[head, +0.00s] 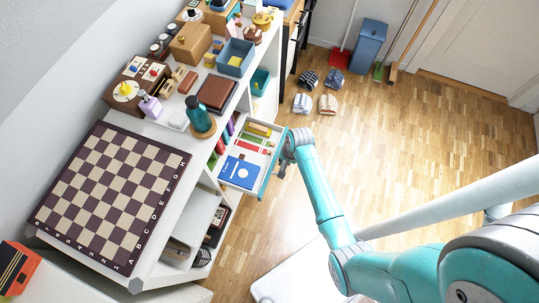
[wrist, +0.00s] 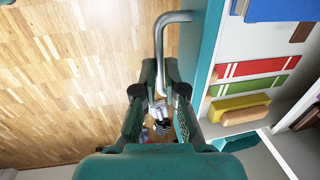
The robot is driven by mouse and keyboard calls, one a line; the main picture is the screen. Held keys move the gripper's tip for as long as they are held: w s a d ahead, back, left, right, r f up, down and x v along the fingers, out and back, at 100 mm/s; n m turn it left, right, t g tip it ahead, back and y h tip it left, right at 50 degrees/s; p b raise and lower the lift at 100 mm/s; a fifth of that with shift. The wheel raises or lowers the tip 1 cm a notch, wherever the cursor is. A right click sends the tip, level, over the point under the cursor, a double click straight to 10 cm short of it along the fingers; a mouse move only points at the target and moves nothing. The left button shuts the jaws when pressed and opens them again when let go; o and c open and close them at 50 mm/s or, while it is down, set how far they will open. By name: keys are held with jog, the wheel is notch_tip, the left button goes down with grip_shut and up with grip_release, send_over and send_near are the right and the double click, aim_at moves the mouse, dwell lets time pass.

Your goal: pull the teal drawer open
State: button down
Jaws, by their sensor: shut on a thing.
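The teal drawer (head: 267,181) stands pulled out from the white shelf unit in the head view, with its contents showing. Its teal front (wrist: 205,50) runs down the middle right of the wrist view. A grey metal bar handle (wrist: 159,48) stands out from that front. My gripper (wrist: 160,78) is shut on the handle, with a finger on each side of the bar. In the head view my gripper (head: 291,146) is at the outer side of the drawer front and hides the handle.
The drawer holds a blue book (head: 240,173) and several red, green and yellow items. Slippers (head: 328,104) lie on the wooden floor, which is otherwise largely clear.

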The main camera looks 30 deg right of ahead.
jog(key=shift+s+d, duration=0.6)
jog(key=shift+s, duration=0.15)
jog(key=shift+s+d, duration=0.55)
jog(key=shift+s, duration=0.2)
jog(key=c, duration=1.5)
grip_release()
jog(key=shift+r, duration=0.15)
jog(key=r, duration=0.3)
jog(key=s+r, duration=0.1)
jog(key=r, duration=0.3)
jog(key=d+r, duration=0.1)
jog(key=r, duration=0.3)
jog(key=shift+s+d+r, duration=0.1)
jog(key=shift+s+r, duration=0.15)
jog(key=shift+s, duration=0.1)
jog(key=shift+s, duration=0.1)
